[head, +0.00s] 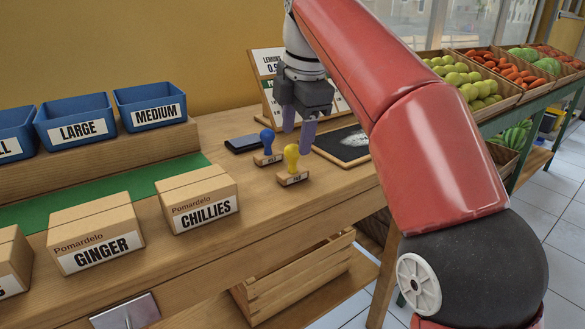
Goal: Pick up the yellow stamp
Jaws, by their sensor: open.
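The yellow stamp (292,159) stands upright on the wooden counter, with a yellow knob handle and a wooden block base bearing a small label. A blue stamp (267,143) stands just behind it to the left. My gripper (298,130) points down above the counter, near the two stamps. Its fingers are apart and hold nothing. The fingertips appear slightly behind and above the yellow stamp, whose knob shows in front of them. I cannot tell the exact gap between them.
A dark ink pad (243,144) lies left of the blue stamp. A black slate (345,145) lies to the right. Boxes labelled CHILLIES (197,199) and GINGER (95,235) stand at the left front. A price board (265,62) stands behind my gripper. Blue bins (150,105) sit on a raised shelf.

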